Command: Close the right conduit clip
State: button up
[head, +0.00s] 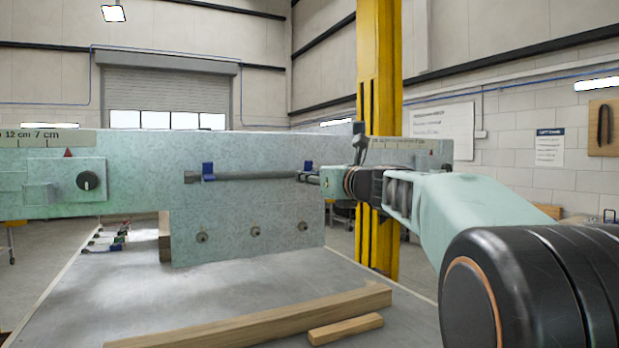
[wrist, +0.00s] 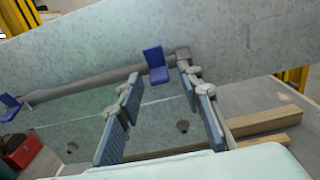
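The right conduit clip (head: 308,166) is a small blue clip near the right end of the grey conduit (head: 255,176), on the pale green frame plate. In the wrist view the right clip (wrist: 156,62) shows a flat blue flap standing up above the conduit (wrist: 90,82), with a short lip at its base; it looks open. The left clip (head: 208,171) also has a blue part standing up. My gripper (head: 313,178) is at the right clip in the head view. In the wrist view my gripper (wrist: 163,85) has its fingers apart, with nothing between them, and the clip shows just beyond their tips. Contact cannot be told.
A grey table (head: 230,290) lies below, with wooden bars (head: 265,318) along its front. A panel with a black knob (head: 87,180) is at the left of the frame. A yellow post (head: 378,90) stands behind my arm. A red box (wrist: 20,150) shows at lower left in the wrist view.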

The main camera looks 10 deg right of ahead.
jog(key=shift+s, duration=0.1)
jog(key=shift+c, duration=0.3)
grip_shut()
jog(key=shift+r+p, duration=0.2)
jog(key=shift+p, duration=0.35)
